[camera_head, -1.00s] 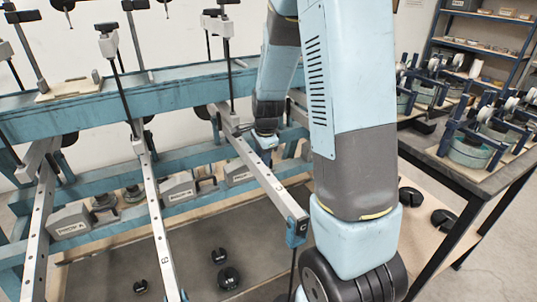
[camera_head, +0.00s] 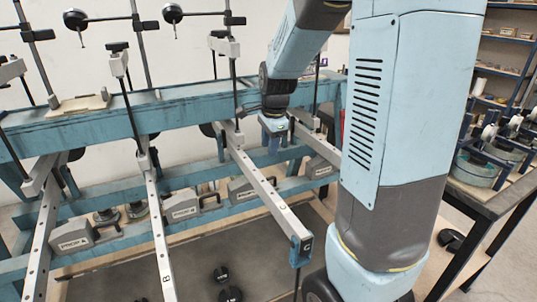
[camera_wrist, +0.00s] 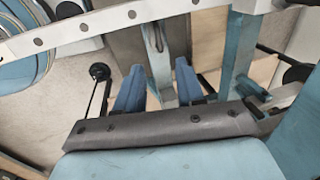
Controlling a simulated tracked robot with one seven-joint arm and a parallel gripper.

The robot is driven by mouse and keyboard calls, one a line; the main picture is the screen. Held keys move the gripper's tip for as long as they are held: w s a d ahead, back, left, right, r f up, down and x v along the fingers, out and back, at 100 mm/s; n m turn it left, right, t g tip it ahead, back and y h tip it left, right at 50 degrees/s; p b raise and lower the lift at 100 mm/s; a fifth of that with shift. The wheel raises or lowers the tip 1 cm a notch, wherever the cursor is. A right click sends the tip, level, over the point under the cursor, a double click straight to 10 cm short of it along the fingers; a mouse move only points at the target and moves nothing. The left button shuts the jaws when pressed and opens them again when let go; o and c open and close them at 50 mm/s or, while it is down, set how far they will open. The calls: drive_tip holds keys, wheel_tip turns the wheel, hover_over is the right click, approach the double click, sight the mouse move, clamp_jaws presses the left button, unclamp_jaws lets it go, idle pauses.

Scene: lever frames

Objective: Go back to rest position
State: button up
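My gripper (camera_wrist: 160,88) shows in the wrist view as two blue fingers set apart, with nothing visibly gripped between them. A grey post shows in the gap, and I cannot tell its depth. In the head view the end of my arm (camera_head: 274,126) hangs by the blue lever frame (camera_head: 105,128), to the right of the lever marked C (camera_head: 265,190). My folded arm fills the right middle of that view and hides part of the frame. I cannot tell whether the fingers touch the frame.
Several perforated levers stick out toward me, including one marked B (camera_head: 160,235). Grey weight blocks (camera_head: 75,238) stand on the lower rail. Round black weights (camera_head: 230,294) lie below. A bench (camera_head: 488,203) with blue-framed devices and a shelf (camera_head: 500,70) stand at the right.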

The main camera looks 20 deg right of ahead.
drive_tip(key=shift+r, duration=0.45)
drive_tip(key=shift+s, duration=0.1)
drive_tip(key=s+a+r+n+t, duration=0.1)
drive_tip(key=s+r+n, duration=0.5)
drive_tip(key=s, duration=0.5)
drive_tip(key=s+a+r+n+t, duration=0.2)
drive_tip(key=s+r+n, duration=0.4)
drive_tip(key=s+n, duration=0.5)
drive_tip(key=shift+s+a, duration=0.2)
drive_tip(key=shift+s, duration=0.05)
